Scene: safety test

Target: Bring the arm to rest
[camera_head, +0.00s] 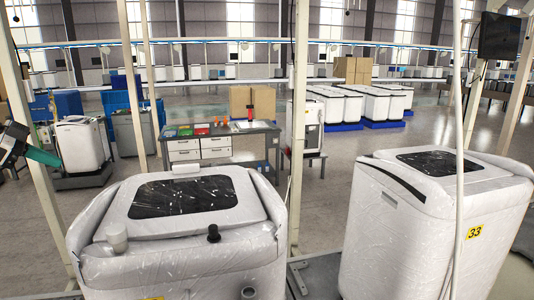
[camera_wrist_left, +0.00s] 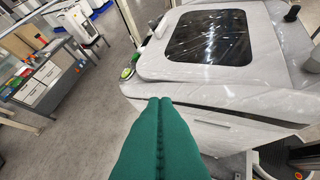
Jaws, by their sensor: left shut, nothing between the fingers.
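My left gripper (camera_head: 58,162) comes in at the left edge of the head view, with green fingers on a dark body. In the left wrist view its two green fingers (camera_wrist_left: 160,101) lie pressed together with nothing between them. There the fingertips overlap the edge of a white washing machine (camera_wrist_left: 190,104) with a dark glass lid; I cannot tell the gap. My right gripper is not in view.
Two wrapped white washers, one at centre (camera_head: 240,240) and one numbered 33 (camera_head: 400,240), fill the front. Pale upright posts (camera_head: 298,130) stand between them. A workbench (camera_head: 220,146) with drawers and coloured bins stands behind. Grey floor (camera_head: 335,185) is open beyond the washers.

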